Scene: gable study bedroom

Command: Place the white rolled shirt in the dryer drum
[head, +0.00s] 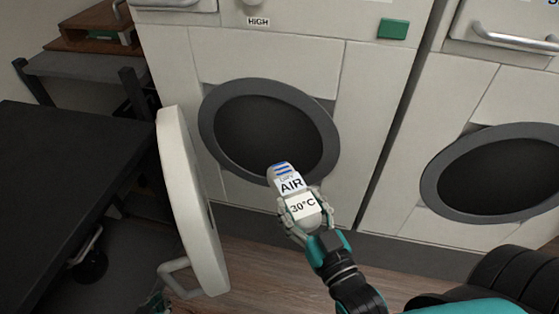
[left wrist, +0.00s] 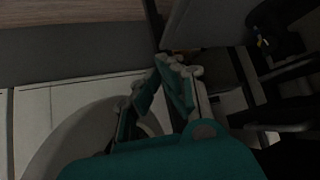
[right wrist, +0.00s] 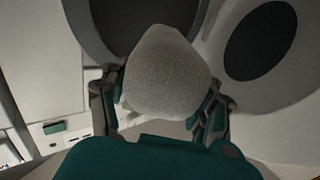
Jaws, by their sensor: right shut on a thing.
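The dryer's white round door (head: 183,200) stands open left of the opening. A second machine with a dark round opening (head: 500,175) is at the right. A black table (head: 60,190) is at the left. Wooden floor (head: 255,270) shows below the dryer.

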